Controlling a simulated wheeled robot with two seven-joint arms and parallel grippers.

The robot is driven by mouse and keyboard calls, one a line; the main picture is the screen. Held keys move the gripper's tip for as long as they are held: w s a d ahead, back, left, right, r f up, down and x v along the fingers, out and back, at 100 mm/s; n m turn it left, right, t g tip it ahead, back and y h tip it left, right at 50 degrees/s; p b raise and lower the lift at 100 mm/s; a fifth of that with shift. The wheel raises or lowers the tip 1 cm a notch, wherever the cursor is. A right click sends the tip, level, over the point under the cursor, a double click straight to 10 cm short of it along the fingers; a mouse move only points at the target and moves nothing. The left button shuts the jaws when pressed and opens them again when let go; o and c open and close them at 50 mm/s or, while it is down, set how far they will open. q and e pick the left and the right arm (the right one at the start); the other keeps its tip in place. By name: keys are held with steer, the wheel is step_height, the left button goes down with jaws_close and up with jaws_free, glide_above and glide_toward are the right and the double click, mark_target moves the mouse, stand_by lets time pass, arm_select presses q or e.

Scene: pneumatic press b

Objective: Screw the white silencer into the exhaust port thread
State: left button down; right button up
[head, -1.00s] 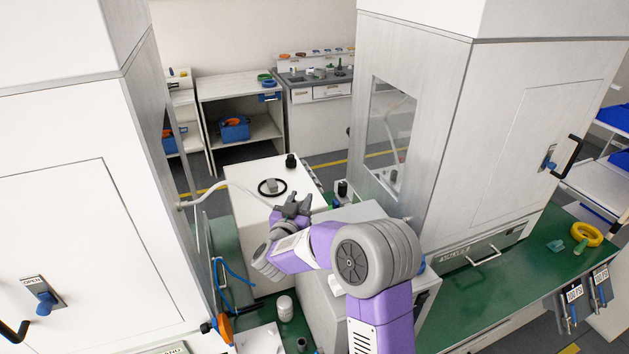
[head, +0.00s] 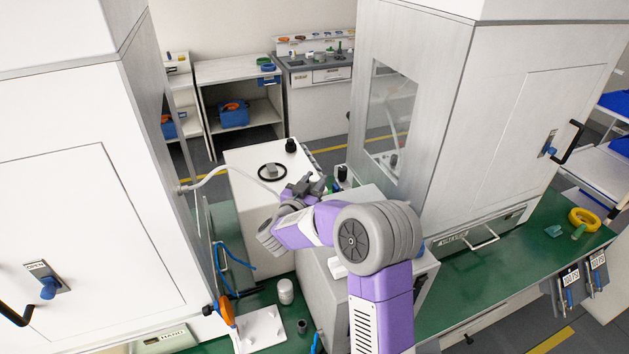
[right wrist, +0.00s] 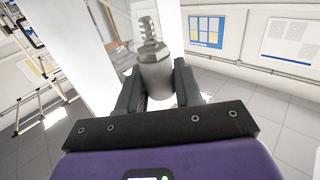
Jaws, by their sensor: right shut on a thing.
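My right gripper (head: 306,187) is above the white and grey boxes at the middle of the head view. In the right wrist view my right gripper (right wrist: 157,92) is shut on a grey fitting (right wrist: 154,72), with a ribbed, narrower stem pointing away from the palm. I cannot tell from its colour whether this is the white silencer. A white, jar-like cylinder (head: 285,290) stands on the green bench below the arm. I cannot make out the exhaust port thread. My left gripper is not in view.
Tall white cabinets stand left (head: 90,190) and right (head: 480,130). A white box (head: 250,180) bears a black ring (head: 272,173). The right green bench (head: 500,270) is mostly clear.

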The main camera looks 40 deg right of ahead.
steer(key=shift+f+b, duration=1.35)
steer(key=shift+f, duration=0.75)
steer(key=shift+f+b, duration=1)
steer(key=shift+f, duration=0.5)
steer(key=o, duration=1.1)
steer(key=v, duration=0.7)
steer(key=shift+s+a, duration=0.2)
steer(key=shift+a, duration=0.1)
